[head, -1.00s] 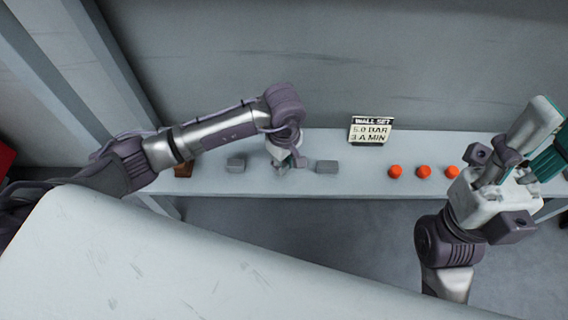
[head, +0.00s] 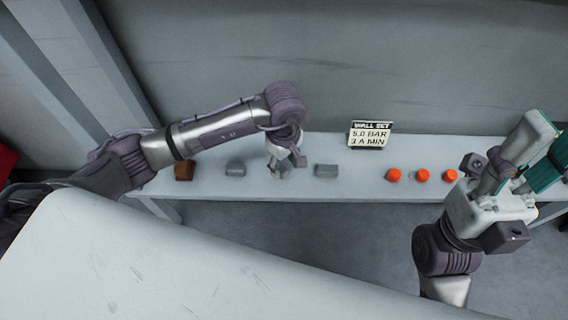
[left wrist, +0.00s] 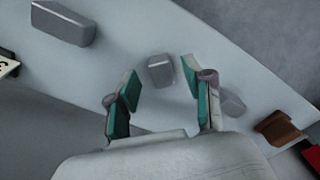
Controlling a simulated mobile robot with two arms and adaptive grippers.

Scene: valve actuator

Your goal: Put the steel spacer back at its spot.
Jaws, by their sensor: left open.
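My left gripper (head: 284,163) is over the shelf between two grey blocks. The left wrist view shows its two teal-padded fingers (left wrist: 160,98) spread apart. A small grey block, which looks like the steel spacer (left wrist: 160,71), sits on the shelf just beyond and between the fingertips, with clear gaps on both sides. In the head view the gripper mostly hides it. Similar grey blocks stand to its left (head: 235,169) and right (head: 326,171). My right gripper (head: 530,160) is at the right edge, away from these blocks; its finger opening is unclear.
The narrow shelf (head: 350,190) runs along the wall. A brown block (head: 184,171) is at its left end. A small sign (head: 370,134) stands behind, and several orange caps (head: 394,175) sit to the right. A red object (left wrist: 312,155) shows at the wrist view's edge.

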